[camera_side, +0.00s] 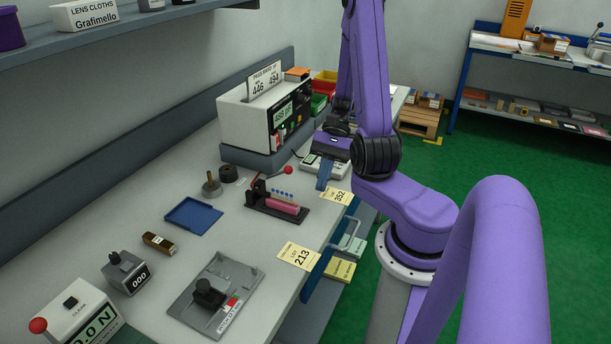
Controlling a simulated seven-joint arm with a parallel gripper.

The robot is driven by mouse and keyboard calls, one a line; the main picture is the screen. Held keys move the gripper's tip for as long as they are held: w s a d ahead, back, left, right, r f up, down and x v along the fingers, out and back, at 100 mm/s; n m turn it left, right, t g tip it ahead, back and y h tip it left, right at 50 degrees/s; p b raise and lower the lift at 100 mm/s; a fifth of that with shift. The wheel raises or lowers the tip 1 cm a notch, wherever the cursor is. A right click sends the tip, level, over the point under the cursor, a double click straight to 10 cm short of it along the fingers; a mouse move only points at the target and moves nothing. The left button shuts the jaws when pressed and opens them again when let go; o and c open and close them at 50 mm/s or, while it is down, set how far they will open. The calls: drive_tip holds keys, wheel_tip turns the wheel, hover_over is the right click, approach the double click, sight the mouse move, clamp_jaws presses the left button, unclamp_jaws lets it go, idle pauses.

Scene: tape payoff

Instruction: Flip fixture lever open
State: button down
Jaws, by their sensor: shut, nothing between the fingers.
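The fixture (278,203) is a small dark base with a pink block and a row of small blue-topped pieces, near the middle of the bench. The lever's pivot is small and partly hidden by the fixture's dark upright.
A white tester (240,118) stands behind the fixture. A blue tray (194,216), a dark roll (229,173) and a grey plate fixture (214,297) lie left and front. Lot cards (299,256) lie at the bench edge.

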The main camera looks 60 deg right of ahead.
drive_tip(key=m+t, duration=0.1)
drive_tip(key=d+m+t, duration=0.1)
drive_tip(key=m, duration=0.1)
drive_tip(key=s+f+m+t+y, duration=0.1)
drive_tip(key=m+t, duration=0.1)
drive_tip(key=shift+s+d, duration=0.1)
drive_tip(key=shift+d, duration=0.2)
drive_tip(key=m+t, duration=0.1)
drive_tip(key=s+d+m+t, duration=0.1)
drive_tip(key=m+t, duration=0.3)
drive_tip(key=shift+s+d+f+h, duration=0.15)
drive_tip(key=shift+s+f+h, duration=0.1)
drive_tip(key=shift+f+h, duration=0.15)
drive_tip(key=shift+s+d+f+m+t+h, duration=0.25)
drive_tip(key=shift+s+m+t+h, duration=0.5)
drive_tip(key=shift+m+t+h, duration=0.75)
drive_tip(key=shift+s+d+f+m+t+h, duration=0.15)
drive_tip(key=shift+s+d+m+t+h, duration=0.15)
drive_tip(key=shift+s+m+t+h, duration=0.9)
drive_tip(key=shift+s+d+f+m+t+h, duration=0.25)
drive_tip(key=shift+m+t+h, duration=0.95)
drive_tip(key=shift+m, duration=1)
